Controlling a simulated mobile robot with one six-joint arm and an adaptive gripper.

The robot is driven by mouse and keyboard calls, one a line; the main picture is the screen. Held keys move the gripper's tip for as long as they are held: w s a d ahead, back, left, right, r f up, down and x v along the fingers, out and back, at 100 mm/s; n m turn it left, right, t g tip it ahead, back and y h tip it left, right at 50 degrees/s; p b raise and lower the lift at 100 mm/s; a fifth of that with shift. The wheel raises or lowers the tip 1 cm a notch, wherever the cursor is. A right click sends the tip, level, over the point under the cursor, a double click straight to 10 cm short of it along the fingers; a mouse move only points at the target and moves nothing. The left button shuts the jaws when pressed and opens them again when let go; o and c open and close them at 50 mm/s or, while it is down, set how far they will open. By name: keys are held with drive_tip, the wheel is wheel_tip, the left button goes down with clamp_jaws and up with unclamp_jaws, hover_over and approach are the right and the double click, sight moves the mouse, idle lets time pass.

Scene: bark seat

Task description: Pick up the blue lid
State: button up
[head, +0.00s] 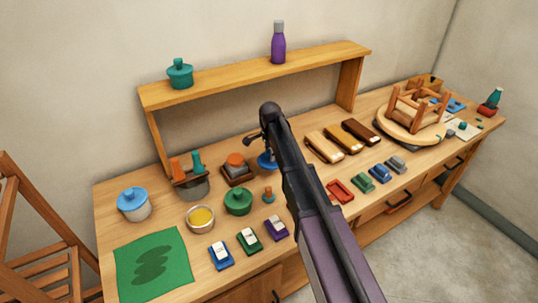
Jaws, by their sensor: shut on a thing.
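A blue lid (266,162) shows in the head view just left of my dark arm, near the middle of the table, partly hidden by the arm. My gripper (265,149) is at the lid, mostly hidden behind my own wrist, and is shut on it. I cannot tell whether the lid is clear of the table. A second, lighter blue lid (131,195) sits on a white pot at the table's left end.
A green lidded pot (238,201), a tin with yellow contents (201,217) and a brown box with a grey and orange item (237,172) stand close by on the left. A wooden shelf (258,71) spans behind. Brushes and coloured blocks lie right of my arm.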

drive_tip(key=shift+r+p, duration=1.5)
drive_tip(key=shift+r, duration=0.4)
